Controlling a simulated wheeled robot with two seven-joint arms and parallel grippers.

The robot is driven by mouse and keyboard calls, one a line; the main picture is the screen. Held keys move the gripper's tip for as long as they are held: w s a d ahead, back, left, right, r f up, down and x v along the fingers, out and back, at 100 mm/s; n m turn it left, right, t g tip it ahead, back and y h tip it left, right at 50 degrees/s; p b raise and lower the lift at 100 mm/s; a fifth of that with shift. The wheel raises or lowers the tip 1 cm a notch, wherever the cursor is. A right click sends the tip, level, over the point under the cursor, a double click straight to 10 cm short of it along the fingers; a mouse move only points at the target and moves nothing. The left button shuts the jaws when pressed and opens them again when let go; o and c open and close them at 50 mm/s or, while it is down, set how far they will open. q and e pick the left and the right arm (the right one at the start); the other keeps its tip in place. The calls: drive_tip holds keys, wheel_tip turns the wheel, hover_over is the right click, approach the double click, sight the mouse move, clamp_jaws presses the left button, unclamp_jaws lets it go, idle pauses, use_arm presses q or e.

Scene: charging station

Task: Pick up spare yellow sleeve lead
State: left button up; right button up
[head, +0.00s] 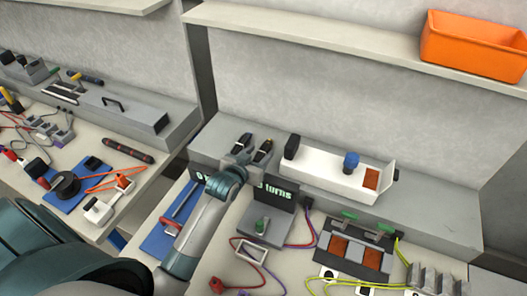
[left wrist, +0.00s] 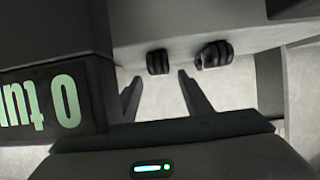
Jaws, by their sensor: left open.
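My left gripper (head: 252,152) is over the back of the bench, beside the dark display with green lettering (head: 275,194). It is open, and I see nothing held between its fingers (left wrist: 162,98). Two black ribbed ends (left wrist: 158,62) (left wrist: 214,55) lie just beyond the fingertips in the left wrist view; the right one has a bluish part. No yellow sleeve shows clearly on either, so I cannot tell which is the spare yellow sleeve lead. A yellow-green cable (head: 345,285) lies at the front right of the bench. My right gripper is not in view.
A white holder (head: 325,171) with a blue knob (head: 351,162) stands right of my gripper on the grey ledge. A green-handled switch block (head: 352,248) and purple and red cables (head: 302,240) are in front. An orange bin (head: 470,48) sits on the shelf above.

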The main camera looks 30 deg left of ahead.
sight(263, 149)
use_arm(q)
drive_tip(key=shift+p+x, duration=0.45)
drive_tip(key=shift+x, duration=0.35)
drive_tip(key=shift+p+x, duration=0.45)
drive_tip(key=shift+x, duration=1)
drive_tip(key=shift+a, duration=0.1)
drive_tip(key=c, duration=1.1)
